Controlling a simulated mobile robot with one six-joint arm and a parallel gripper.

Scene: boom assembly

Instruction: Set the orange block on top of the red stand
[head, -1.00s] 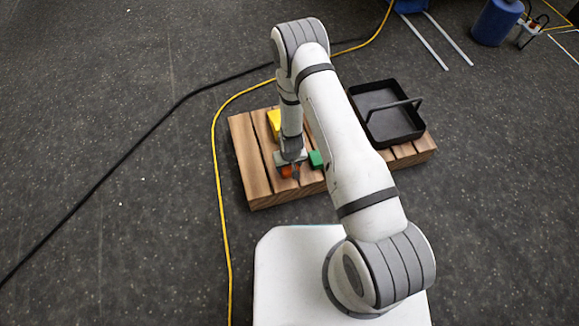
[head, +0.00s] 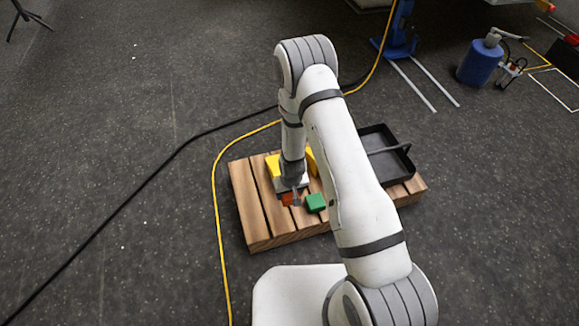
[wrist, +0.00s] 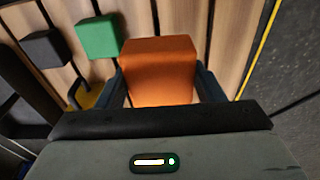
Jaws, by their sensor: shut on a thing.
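The orange block (head: 287,199) is between the fingers of my gripper (head: 291,197), over the wooden pallet. In the wrist view the orange block (wrist: 160,75) fills the space between both dark fingers, and my gripper (wrist: 161,88) is shut on it. The pallet slats show behind the block; I cannot tell how large the gap beneath it is. I cannot make out the red stand in either view; my arm hides part of the pallet.
A green block (head: 315,203) lies on the wooden pallet (head: 248,215), near the gripper. Yellow pieces (head: 272,165) lie behind. A black tray with a handle (head: 395,167) is at the pallet's right. A dark block (wrist: 45,48) sits beside the green one in the wrist view.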

